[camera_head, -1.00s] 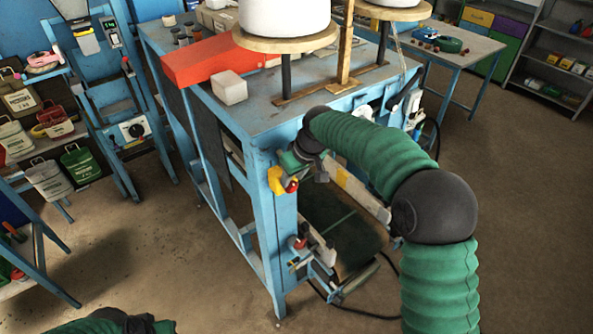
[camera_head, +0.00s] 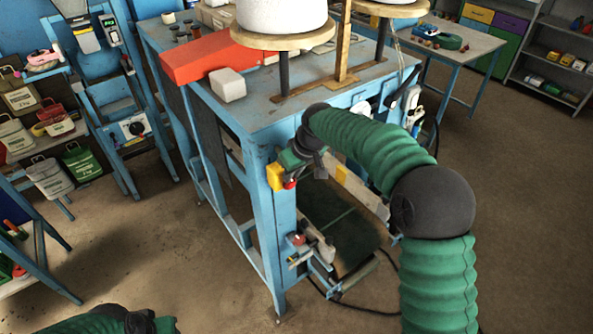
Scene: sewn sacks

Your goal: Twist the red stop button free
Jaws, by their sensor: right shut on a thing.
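The red stop button (camera_head: 290,184) shows as a small red part at the yellow box (camera_head: 275,176) on the front corner leg of the blue table. My right gripper (camera_head: 291,175) is at the box, shut on the button; the wrist and fingers hide most of the button. My right arm, in a green sleeve, reaches in from the lower right. My left arm shows only as a bit of green sleeve and dark joint at the bottom left edge; its gripper's fingers are out of view.
The blue table (camera_head: 262,121) carries a red beam (camera_head: 205,60), a pale block (camera_head: 227,85) and white drums on round wooden boards. A sloping dark belt (camera_head: 340,235) lies below, beside my right arm.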

